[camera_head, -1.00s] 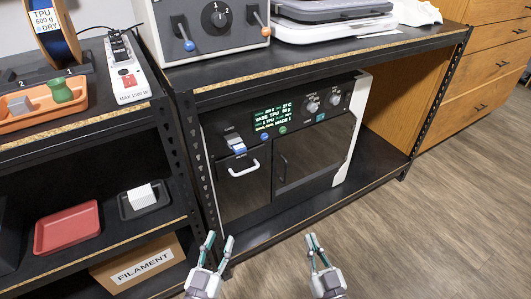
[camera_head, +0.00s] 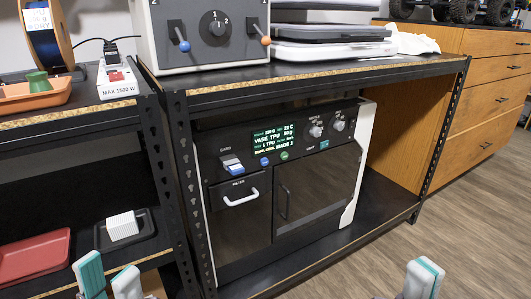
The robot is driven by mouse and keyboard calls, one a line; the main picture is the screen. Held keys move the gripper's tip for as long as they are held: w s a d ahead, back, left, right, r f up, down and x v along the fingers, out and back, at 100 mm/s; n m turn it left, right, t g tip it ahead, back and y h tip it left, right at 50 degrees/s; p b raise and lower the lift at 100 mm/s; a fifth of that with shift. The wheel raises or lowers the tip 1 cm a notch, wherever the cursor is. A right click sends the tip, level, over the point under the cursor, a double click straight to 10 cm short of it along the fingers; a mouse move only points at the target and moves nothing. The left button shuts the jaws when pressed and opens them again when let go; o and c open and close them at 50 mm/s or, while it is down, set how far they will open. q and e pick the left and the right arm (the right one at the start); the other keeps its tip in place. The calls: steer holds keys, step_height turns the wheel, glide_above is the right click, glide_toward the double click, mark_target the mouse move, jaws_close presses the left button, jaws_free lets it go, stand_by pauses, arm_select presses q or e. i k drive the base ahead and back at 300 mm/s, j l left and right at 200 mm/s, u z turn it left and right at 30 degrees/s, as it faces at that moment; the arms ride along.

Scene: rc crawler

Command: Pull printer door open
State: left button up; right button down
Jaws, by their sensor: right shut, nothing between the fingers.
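The black printer (camera_head: 235,172) stands on the lower shelf, with a lit green-text display (camera_head: 274,144) and knobs on its front. A dark door (camera_head: 320,180) with a vertical dark handle (camera_head: 285,202) fills its right part and looks closed. A smaller dark panel with a white bar handle (camera_head: 240,198) is on its left and also looks closed. My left gripper (camera_head: 109,276) is at the bottom left, its fingers apart and empty, away from the printer. My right gripper (camera_head: 422,279) is at the bottom right, shut and empty, also apart from the printer.
The rack's dark post (camera_head: 190,200) stands just left of the printer. A red tray (camera_head: 34,258) and a dark tray (camera_head: 103,236) with a white block sit on the left shelf. Wooden drawers (camera_head: 490,100) stand at the right. The floor (camera_head: 450,220) in front is clear.

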mark_target(313, 186)
steer(key=i+l, duration=0.35)
steer(key=l, duration=0.15)
steer(key=i+l+z, duration=0.15)
steer(key=i+l, duration=0.2)
steer(key=l, duration=0.15)
